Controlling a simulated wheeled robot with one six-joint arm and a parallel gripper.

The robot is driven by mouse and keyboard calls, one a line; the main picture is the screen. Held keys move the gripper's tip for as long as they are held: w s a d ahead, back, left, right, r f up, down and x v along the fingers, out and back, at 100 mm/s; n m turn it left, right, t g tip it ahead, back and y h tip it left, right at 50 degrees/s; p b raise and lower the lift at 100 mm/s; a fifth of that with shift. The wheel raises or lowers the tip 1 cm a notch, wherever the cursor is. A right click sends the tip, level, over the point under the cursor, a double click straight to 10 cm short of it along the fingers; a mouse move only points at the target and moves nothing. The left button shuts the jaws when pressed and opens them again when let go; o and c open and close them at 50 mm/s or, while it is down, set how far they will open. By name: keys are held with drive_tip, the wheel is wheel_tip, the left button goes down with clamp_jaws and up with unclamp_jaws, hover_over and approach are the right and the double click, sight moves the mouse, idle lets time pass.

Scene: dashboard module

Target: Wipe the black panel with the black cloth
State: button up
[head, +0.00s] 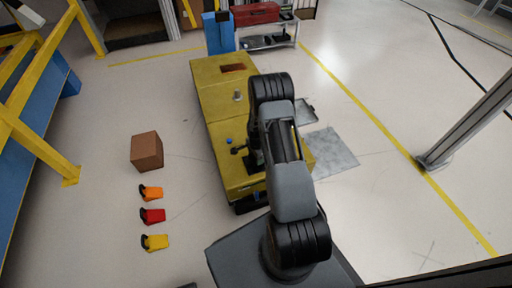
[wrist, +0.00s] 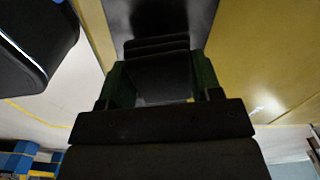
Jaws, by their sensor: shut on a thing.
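In the wrist view my gripper (wrist: 162,72) is shut on the black cloth (wrist: 158,78), a dark folded piece between its two dark green fingers. The black panel (wrist: 207,12) is a dark, smooth strip set in a yellow surface, beyond the cloth at the top of the wrist view. The cloth overlaps the panel in the picture; I cannot tell whether they touch. In the head view my arm covers most of the near right part of the yellow console (head: 217,92), and hides the cloth and most of the gripper.
The console also carries a blue knob (head: 229,141) and a black lever (head: 239,150). A brown box (head: 146,151) and orange, red and yellow items (head: 153,215) lie on the floor to the left. A grey mat (head: 335,152) lies to the right. A metal post (head: 470,125) stands farther right.

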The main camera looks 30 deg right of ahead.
drive_tip(key=shift+r+p, duration=1.6)
drive_tip(key=shift+r, duration=1)
